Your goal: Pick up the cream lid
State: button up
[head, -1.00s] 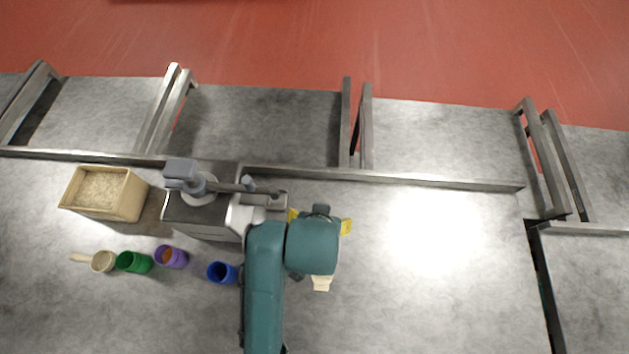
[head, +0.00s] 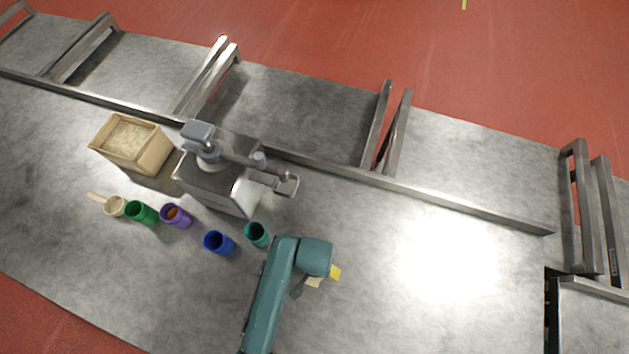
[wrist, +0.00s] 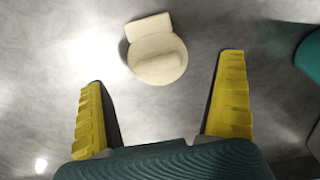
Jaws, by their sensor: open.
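The cream lid (wrist: 157,52) lies flat on the grey metal table, round with a squared tab and a raised bar across it. In the wrist view it is beyond and between my fingertips, apart from both. In the head view only a small cream piece (head: 314,282) shows beside my wrist; the rest is hidden under my arm. My gripper (wrist: 165,75) is open and empty, its yellow fingers spread wide. In the head view one yellow finger (head: 336,272) peeks out past the wrist.
A teal cup (head: 257,234) stands left of my wrist, also at the wrist view's right edge (wrist: 312,55). Blue (head: 219,243), purple (head: 177,216) and green (head: 142,213) cups, a cream scoop (head: 114,206), a beige bin (head: 150,152) and a grey machine (head: 215,188) stand further left. The table's right is clear.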

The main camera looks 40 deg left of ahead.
notch_tip(320, 180, down, 3)
jog(key=shift+r, duration=0.1)
jog(key=shift+d, duration=0.1)
jog(key=shift+c, duration=0.4)
jog(key=c, duration=1)
jog(key=shift+r, duration=0.1)
